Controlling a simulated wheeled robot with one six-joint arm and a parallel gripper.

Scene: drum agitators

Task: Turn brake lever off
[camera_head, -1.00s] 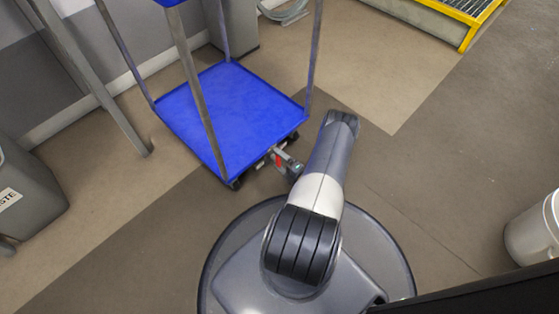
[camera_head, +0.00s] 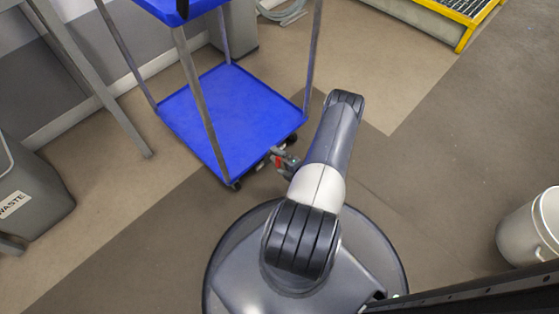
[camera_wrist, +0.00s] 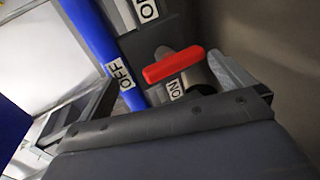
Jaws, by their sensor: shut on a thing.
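A red brake lever (camera_wrist: 173,65) sits on a dark bracket with ON and OFF labels in the wrist view. It lies along the ON label (camera_wrist: 175,88); one OFF label (camera_wrist: 121,73) is to its left. In the head view the lever (camera_head: 277,152) is a small red spot at the lower front edge of the blue cart (camera_head: 235,110). My gripper (camera_head: 287,163) is at that edge, shut on the brake lever. The dark wrist housing fills the bottom of the wrist view, and the exact contact is hidden.
The cart has metal posts and a blue upper shelf (camera_head: 172,10). A grey waste bin (camera_head: 35,205) stands at left. A white bucket (camera_head: 525,225) is at right. A yellow-edged platform (camera_head: 465,15) is at the back right.

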